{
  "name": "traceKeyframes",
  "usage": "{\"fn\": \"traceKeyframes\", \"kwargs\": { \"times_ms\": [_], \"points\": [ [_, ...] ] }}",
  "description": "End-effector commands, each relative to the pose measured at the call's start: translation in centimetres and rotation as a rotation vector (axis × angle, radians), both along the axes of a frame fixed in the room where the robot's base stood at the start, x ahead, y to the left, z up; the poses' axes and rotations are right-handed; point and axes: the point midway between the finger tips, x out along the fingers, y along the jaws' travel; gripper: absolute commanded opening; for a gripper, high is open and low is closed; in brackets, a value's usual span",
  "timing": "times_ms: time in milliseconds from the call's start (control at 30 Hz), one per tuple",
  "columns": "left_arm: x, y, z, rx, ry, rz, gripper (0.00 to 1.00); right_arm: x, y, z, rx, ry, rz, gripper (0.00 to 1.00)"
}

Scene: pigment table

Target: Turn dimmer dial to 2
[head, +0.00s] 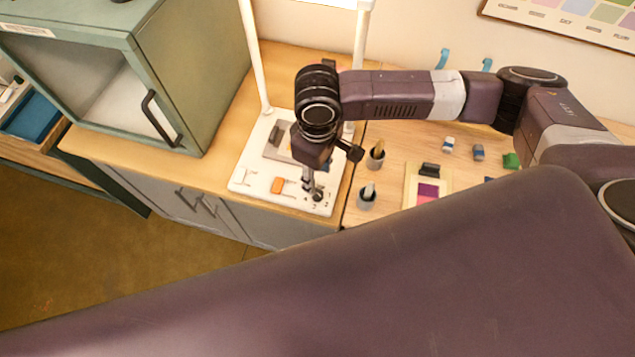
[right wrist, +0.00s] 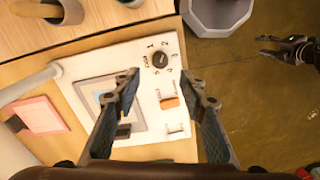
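The dimmer dial (right wrist: 160,59) is a small black round knob on a white board (right wrist: 110,58), with OFF and numbers printed around it. I cannot tell clearly which mark it points to. In the head view the dial (head: 318,196) sits at the board's front right corner. My right gripper (head: 313,190) is over that corner, pointing down. In the right wrist view my right gripper (right wrist: 160,88) is open and empty, its fingers apart with the dial showing beyond the gap between them. My left gripper (right wrist: 262,45) shows at the right wrist view's right edge, over the floor, fingers apart.
An orange switch (head: 278,185) and a grey-framed panel lie on the board. White posts (head: 252,55) rise behind it. Pots with tools (head: 366,198) stand to the right. The brown floor (head: 90,250) is clear in front.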

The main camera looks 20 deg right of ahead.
Motion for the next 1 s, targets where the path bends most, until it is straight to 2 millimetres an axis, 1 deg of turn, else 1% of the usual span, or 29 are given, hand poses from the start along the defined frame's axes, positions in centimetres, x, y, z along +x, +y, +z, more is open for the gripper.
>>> {"fn": "traceKeyframes", "kwargs": {
  "times_ms": [33,100,200,300,867,1000],
  "points": [
    [0.0,0.0,0.0,0.0,0.0,0.0,0.4,0.0,0.0,0.9,0.001,-0.002,0.001,0.39],
    [0.0,0.0,0.0,0.0,0.0,0.0,0.4,0.1,0.0,1.9,0.0,-0.003,-0.001,0.39],
    [0.1,-0.1,0.0,0.0,-0.001,0.0,0.4,0.0,0.0,2.9,0.0,-0.001,-0.001,0.39],
    [0.1,-0.1,0.0,0.0,-0.001,0.0,0.4,0.0,-0.1,3.3,-0.001,-0.001,-0.001,0.39],
    [0.1,-0.1,0.0,-0.001,-0.001,0.0,0.4,0.0,0.0,3.4,-0.001,-0.001,0.0,0.39],
    [0.5,-0.1,0.0,-0.001,-0.006,0.0,0.4,0.0,0.0,3.4,-0.001,0.001,0.0,0.39]
  ]
}}
